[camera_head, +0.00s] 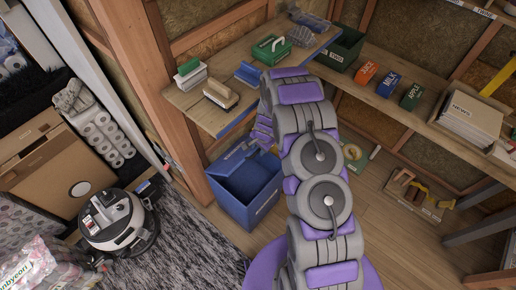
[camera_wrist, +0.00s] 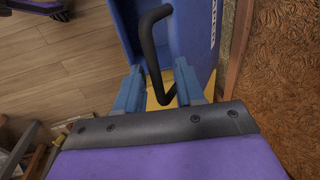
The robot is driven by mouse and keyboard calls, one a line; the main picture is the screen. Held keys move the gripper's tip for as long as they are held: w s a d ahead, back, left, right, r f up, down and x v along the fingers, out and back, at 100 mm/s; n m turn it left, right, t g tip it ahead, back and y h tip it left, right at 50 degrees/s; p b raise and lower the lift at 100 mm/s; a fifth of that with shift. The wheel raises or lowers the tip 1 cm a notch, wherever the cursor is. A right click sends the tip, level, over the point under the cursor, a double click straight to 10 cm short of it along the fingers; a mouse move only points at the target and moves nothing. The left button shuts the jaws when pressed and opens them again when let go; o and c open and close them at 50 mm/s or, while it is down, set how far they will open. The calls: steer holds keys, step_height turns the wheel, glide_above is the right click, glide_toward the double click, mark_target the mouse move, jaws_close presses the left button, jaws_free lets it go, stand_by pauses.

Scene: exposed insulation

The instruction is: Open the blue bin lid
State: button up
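The blue bin (camera_head: 245,208) stands on the wooden floor below the workbench, left of my arm in the head view. A blue lid-like panel (camera_head: 233,157) shows at its upper back; I cannot tell exactly how far the lid is open. In the wrist view a blue surface with white lettering (camera_wrist: 195,35) fills the top middle, with a black bent handle (camera_wrist: 149,55) in front of it. My gripper (camera_wrist: 158,85) has its two blue fingers apart, with the lower end of the handle between them. Contact with either finger is unclear. In the head view my arm hides the fingertips.
The workbench (camera_head: 208,111) above the bin holds brushes and a green box (camera_head: 271,50). A wooden post (camera_head: 180,115) stands left of the bin. Floor right of my arm is partly clear.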

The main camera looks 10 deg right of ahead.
step_height(320, 180, up, 16)
steer(key=s+d+p, duration=0.1)
steer(key=s, duration=0.1)
steer(key=shift+s+d+r+p, duration=0.2)
steer(key=shift+s+r+p, duration=0.05)
steer(key=shift+s+p, duration=0.1)
steer(key=shift+c, duration=0.2)
